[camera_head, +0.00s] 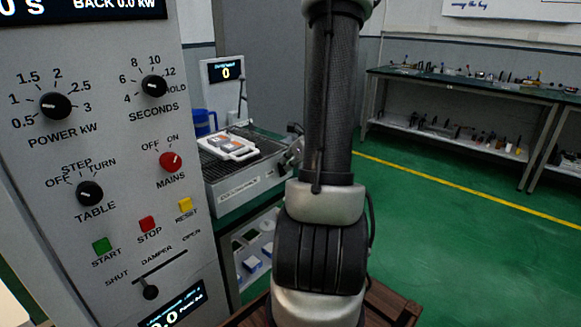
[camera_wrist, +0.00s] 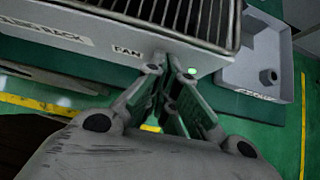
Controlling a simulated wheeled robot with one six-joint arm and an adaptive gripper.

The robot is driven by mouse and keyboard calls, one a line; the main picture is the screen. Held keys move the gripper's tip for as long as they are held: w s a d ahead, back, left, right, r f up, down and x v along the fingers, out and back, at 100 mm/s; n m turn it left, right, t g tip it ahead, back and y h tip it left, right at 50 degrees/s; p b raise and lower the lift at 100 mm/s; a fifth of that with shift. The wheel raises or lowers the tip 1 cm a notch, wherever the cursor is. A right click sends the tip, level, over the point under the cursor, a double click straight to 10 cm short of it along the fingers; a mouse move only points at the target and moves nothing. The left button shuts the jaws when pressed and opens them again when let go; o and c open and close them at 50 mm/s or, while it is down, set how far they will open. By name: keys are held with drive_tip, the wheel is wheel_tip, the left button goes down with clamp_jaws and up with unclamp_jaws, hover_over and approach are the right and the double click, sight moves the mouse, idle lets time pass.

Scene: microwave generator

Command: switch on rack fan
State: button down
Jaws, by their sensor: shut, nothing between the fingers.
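The cooling rack (camera_wrist: 110,38) is a grey metal box with a wire grille on top. Its front face carries a FAN label (camera_wrist: 127,51) and, right of it, a small green light (camera_wrist: 192,70) that is lit. My gripper (camera_wrist: 160,70) is shut and empty, its fingertips at the front face between the label and the light. The fan switch itself cannot be made out; the fingertips cover that part. In the head view the rack (camera_head: 245,190) stands behind the panel, and my arm hides part of its right end.
A white tray with grey and orange pieces (camera_head: 228,146) lies on the rack. A blue jug (camera_head: 200,122) stands behind it. A grey open bin (camera_wrist: 258,65) is right of the rack. The control panel (camera_head: 110,150) fills the left. Green floor is clear at right.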

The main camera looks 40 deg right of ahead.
drive_tip(key=shift+r, duration=0.1)
drive_tip(key=shift+s+r, duration=0.1)
drive_tip(key=shift+r, duration=0.55)
